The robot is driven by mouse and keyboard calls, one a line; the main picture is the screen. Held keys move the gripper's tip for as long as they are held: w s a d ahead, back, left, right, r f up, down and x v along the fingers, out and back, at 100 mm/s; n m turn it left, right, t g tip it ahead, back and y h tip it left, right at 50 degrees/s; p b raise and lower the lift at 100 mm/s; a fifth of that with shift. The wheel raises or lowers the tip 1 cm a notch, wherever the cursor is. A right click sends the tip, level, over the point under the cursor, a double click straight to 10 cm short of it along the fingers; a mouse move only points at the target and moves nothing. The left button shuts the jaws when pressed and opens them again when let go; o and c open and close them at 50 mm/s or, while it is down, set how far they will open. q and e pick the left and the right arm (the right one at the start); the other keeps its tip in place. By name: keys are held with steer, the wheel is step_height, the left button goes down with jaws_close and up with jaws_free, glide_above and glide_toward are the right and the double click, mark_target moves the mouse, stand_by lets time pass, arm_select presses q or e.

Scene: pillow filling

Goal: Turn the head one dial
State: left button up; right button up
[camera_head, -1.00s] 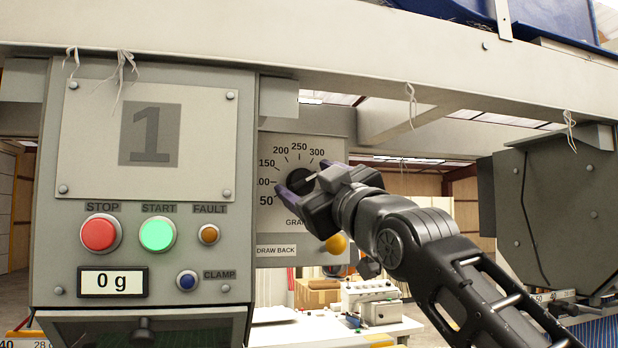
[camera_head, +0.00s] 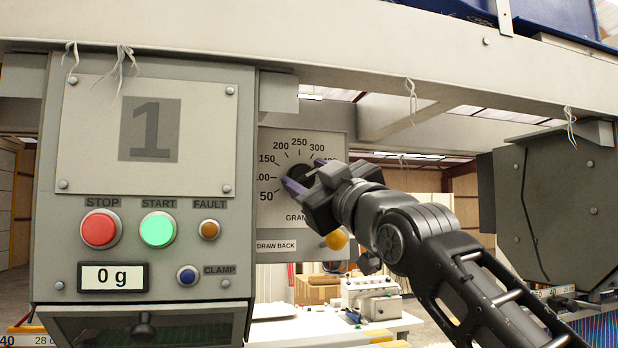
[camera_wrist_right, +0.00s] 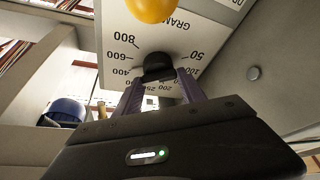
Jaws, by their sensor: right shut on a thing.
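The head one dial is a dark round knob (camera_head: 297,172) on a pale plate (camera_head: 272,222) marked in grams, right of the panel with the large 1. My right gripper (camera_head: 305,174) comes in from the right and is shut on the knob, hiding much of it and part of the scale. In the right wrist view the knob (camera_wrist_right: 158,68) sits between the two purple fingers of my right gripper (camera_wrist_right: 158,85), and the scale numbers appear upside down. The knob's pointer is hidden. My left gripper is not in view.
The panel left of the dial has a red STOP button (camera_head: 99,229), a green START button (camera_head: 157,230) and a display (camera_head: 113,277) reading 0 g. An orange ball-shaped knob (camera_head: 336,241) sits just below my right gripper. A beam (camera_head: 300,45) runs overhead.

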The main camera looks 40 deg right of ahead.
steer(key=shift+r+n+y+p, duration=0.2)
steer(key=shift+n+y+p, duration=0.45)
steer(key=shift+n, duration=0.35)
steer(key=n+y+p, duration=0.1)
steer(key=n+p, duration=0.1)
steer(key=n, duration=0.2)
steer(key=shift+r+g+p, duration=0.1)
steer(key=shift+g+p, duration=0.3)
steer(key=n+g+y+p, duration=0.1)
steer(key=n+p, duration=0.1)
steer(key=n, duration=0.1)
steer(key=shift+n+g+y, duration=0.3)
steer(key=shift+n+y, duration=0.05)
steer(key=shift+n, duration=0.55)
steer(key=shift+d+f+n+g+p, duration=0.15)
steer(key=shift+n+g+p, duration=0.35)
steer(key=shift+n, duration=1)
steer(key=shift+f, duration=0.1)
